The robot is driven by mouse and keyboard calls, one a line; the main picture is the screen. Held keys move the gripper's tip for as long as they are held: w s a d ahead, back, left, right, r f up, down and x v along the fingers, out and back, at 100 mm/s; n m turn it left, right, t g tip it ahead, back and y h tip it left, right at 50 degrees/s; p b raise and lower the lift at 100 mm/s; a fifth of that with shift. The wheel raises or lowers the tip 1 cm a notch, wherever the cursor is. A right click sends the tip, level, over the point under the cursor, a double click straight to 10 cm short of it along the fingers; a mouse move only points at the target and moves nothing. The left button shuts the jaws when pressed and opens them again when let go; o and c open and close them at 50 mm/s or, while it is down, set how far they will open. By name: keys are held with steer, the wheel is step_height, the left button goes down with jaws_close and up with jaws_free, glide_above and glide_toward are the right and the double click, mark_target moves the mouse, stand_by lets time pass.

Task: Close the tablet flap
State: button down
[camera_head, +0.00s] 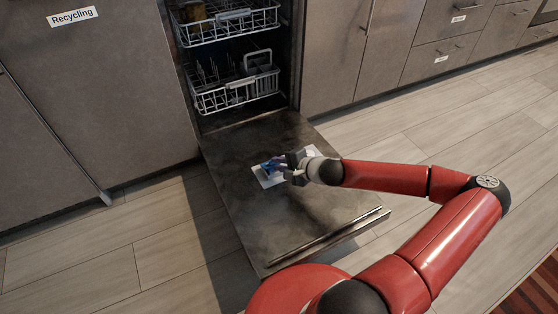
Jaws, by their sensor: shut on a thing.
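The tablet compartment (264,179) is a small white panel set in the inner face of the open dishwasher door. A small blue part, which looks like the tablet flap (271,166), stands at the compartment, right at my fingertips. My gripper (284,168) reaches in from the right, low over the door, and is shut on what looks like this flap. My fingers hide part of the flap and of the white panel, so its exact angle is too small to tell.
The dishwasher door (250,225) lies folded down, with a handle bar (325,238) along its front edge. A lower rack (237,92) and an upper rack (230,25) are inside. Cabinets (95,100) flank it. The wooden floor (85,265) is clear at left.

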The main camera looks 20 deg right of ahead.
steer(key=shift+s+f+n+t+y, duration=0.3)
steer(key=shift+s+f+t+y, duration=0.15)
steer(key=shift+f+t, duration=0.35)
steer(key=c, duration=1.4)
jaws_free()
steer(key=shift+c, duration=0.2)
steer(key=shift+r, duration=0.1)
